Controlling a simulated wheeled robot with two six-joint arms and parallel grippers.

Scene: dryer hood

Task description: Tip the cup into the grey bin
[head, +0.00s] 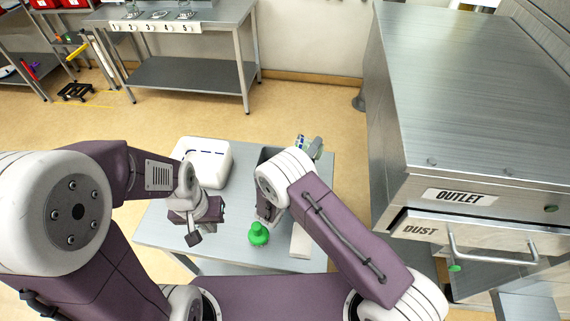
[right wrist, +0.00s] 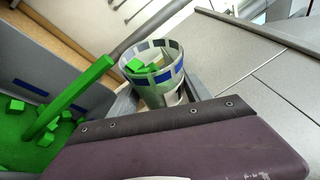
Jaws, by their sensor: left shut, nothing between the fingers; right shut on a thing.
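The cup (right wrist: 163,77) is see-through with blue patches and holds green blocks. My right gripper (right wrist: 160,100) is shut on it, with a grey finger on each side; the cup looks tilted in the right wrist view. In the head view the cup (head: 310,147) shows beyond my right wrist, which hides the right gripper. The grey bin (head: 267,154) is beside it on the table, mostly hidden by my right arm. In the right wrist view a grey-walled container (right wrist: 75,80), apparently the bin, has green contents. My left gripper (head: 194,238) is shut and empty above the table.
A white box (head: 204,158) stands at the back left of the table (head: 165,227). A green bottle-like object (head: 258,234) is near the front. A large steel dryer hood (head: 470,95) stands at the right. In the right wrist view a long green bar (right wrist: 75,92) shows over the container.

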